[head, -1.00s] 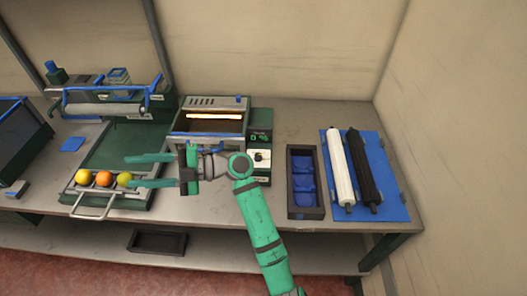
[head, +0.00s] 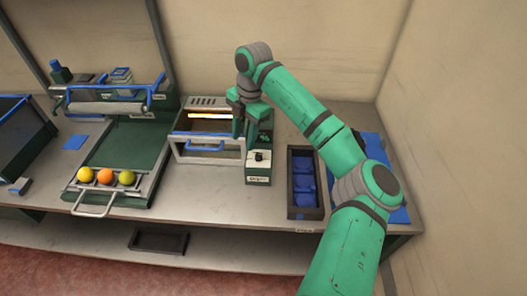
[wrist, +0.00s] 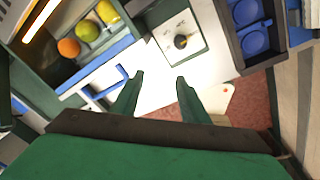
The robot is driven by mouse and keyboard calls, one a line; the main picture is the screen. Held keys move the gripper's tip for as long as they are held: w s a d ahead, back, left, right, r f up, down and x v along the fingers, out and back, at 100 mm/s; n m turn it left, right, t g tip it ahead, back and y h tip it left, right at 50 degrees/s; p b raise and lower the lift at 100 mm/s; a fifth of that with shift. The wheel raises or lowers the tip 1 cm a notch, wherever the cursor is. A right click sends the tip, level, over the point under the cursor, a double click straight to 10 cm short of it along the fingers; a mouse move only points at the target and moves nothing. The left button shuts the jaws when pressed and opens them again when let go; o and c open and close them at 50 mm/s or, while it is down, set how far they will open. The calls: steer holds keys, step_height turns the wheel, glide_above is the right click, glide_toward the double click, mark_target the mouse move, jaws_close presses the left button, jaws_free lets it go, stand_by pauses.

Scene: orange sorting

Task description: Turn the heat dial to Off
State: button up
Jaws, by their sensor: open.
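The heat dial (head: 258,155) is a small dark knob on a white plate on the front of the dark green control box. In the wrist view the dial (wrist: 181,41) sits on its white plate with small marks around it, too small to read. I cannot tell which mark it points to. My gripper (head: 243,134) is above the control box, pointing down, just behind and left of the dial in the picture. In the wrist view my gripper (wrist: 159,77) shows two green fingers spread apart with nothing between them. The dial lies beyond the fingertips, not touched.
The heater with a glowing bar (head: 208,116) and a blue-handled front (head: 205,148) stands left of the box. A tray (head: 99,186) with several fruits is further left. A dark bin (head: 305,212) with blue inserts is to the right. My arm covers the right-hand bench.

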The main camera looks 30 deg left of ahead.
mark_target(259, 155)
steer(key=w+d+r+m+t+h, duration=0.1)
steer(key=w+d+r, duration=0.1)
steer(key=w+d, duration=0.15)
steer(key=f, duration=1)
steer(key=shift+w+a+f, duration=0.1)
steer(key=shift+a+f, duration=0.1)
steer(key=shift+a, duration=0.1)
steer(key=shift+c, duration=0.3)
jaws_close()
